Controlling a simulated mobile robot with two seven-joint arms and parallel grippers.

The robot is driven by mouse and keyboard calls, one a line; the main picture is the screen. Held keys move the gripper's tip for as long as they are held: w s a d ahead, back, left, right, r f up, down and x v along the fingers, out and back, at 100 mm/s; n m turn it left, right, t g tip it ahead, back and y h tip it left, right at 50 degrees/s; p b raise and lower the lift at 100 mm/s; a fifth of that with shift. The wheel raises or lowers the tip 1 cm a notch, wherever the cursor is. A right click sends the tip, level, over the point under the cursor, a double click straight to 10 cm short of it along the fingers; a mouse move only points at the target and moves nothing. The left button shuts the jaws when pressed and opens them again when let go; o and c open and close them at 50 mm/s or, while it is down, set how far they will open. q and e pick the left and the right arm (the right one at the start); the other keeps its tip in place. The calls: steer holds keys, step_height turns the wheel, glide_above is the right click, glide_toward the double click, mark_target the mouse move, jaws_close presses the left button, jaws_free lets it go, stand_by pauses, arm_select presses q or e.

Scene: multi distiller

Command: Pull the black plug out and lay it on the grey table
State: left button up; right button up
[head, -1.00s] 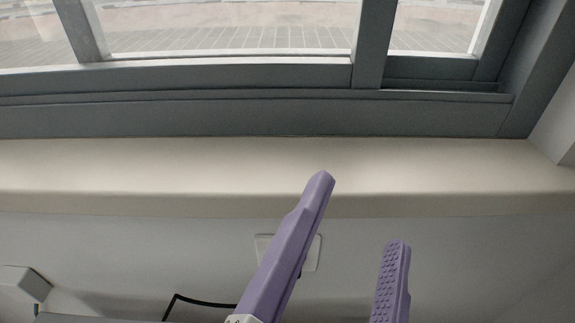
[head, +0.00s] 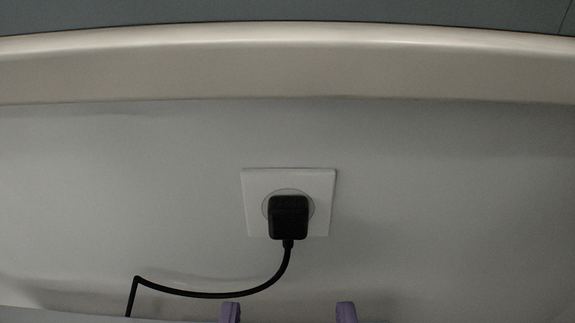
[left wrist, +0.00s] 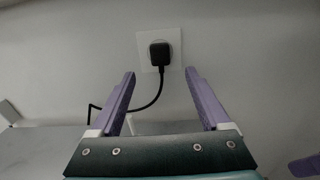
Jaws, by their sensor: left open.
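The black plug (head: 288,217) sits in a white wall socket (head: 325,202), with its black cord running down and to the left. My left gripper (head: 288,311) shows only its two purple fingertips at the bottom of the head view, spread apart below the plug. In the left wrist view, the left gripper (left wrist: 160,76) is open and empty, with the plug (left wrist: 160,53) beyond and between its fingertips, apart from them. The grey table (left wrist: 38,150) lies below at the left. A purple finger of my right gripper (left wrist: 305,165) shows at the right edge; its jaw opening is hidden.
A pale window sill (head: 290,75) juts out above the socket. The wall (head: 450,210) around the socket is bare. The cord (head: 200,295) bends down toward the table at the left. A pale box-like object (left wrist: 9,111) stands at the left edge.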

mark_target(288, 229)
arm_select(q)
steer(key=shift+w, duration=0.1)
steer(key=shift+w, duration=4.45)
steer(key=shift+b, duration=0.45)
jaws_close()
steer(key=shift+s, duration=0.1)
